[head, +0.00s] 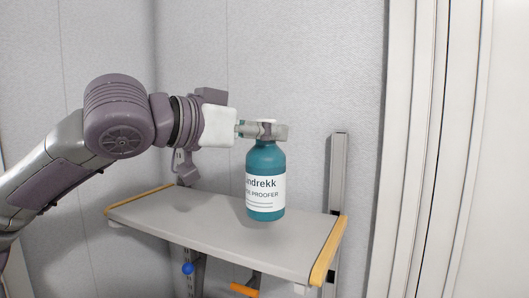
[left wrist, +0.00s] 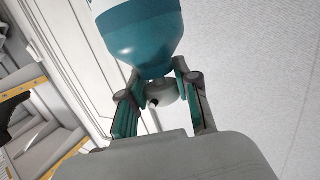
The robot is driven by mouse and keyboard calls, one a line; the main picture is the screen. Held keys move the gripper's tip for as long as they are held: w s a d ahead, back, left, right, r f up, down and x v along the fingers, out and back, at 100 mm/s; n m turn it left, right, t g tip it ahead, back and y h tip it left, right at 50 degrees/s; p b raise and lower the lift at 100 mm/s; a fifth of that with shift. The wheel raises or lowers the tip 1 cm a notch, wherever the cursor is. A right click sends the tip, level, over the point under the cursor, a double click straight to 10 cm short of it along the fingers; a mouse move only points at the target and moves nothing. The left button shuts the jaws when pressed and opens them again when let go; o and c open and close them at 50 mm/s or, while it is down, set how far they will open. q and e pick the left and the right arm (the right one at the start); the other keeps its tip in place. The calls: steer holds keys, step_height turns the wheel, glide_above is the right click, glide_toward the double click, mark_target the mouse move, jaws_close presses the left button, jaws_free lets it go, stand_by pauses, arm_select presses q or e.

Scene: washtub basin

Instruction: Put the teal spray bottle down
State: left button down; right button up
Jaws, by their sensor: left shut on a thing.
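The teal spray bottle (head: 266,160) has a white label with dark print and stands upright in the head view. My left gripper (head: 266,131) comes in from the left and is shut on its neck and top. The bottle's base is over the grey shelf (head: 180,213); whether it touches the surface I cannot tell. In the left wrist view the bottle (left wrist: 148,40) shows at the top, with the two fingers of my left gripper (left wrist: 158,92) on either side of its neck. My right gripper is in neither view.
The shelf has yellow end edges (head: 328,250) and is otherwise bare. A grey upright rail (head: 338,170) stands behind its right end. A blue knob (head: 187,269) and an orange item (head: 244,290) are below its front edge. A textured wall is behind.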

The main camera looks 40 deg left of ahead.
mark_target(252, 155)
arm_select(q)
steer(key=shift+s+f+b, duration=0.25)
steer(key=shift+f+b, duration=0.1)
steer(key=shift+f, duration=0.2)
steer(key=shift+s+f+b, duration=0.2)
steer(key=shift+f+b, duration=0.15)
steer(key=shift+f, duration=0.2)
steer(key=shift+a+f+b, duration=0.1)
steer(key=shift+f+b, duration=0.25)
steer(key=shift+f, duration=0.45)
steer(key=shift+w, duration=0.15)
steer(key=shift+f, duration=0.1)
steer(key=c, duration=0.9)
jaws_free()
steer(key=shift+o, duration=0.3)
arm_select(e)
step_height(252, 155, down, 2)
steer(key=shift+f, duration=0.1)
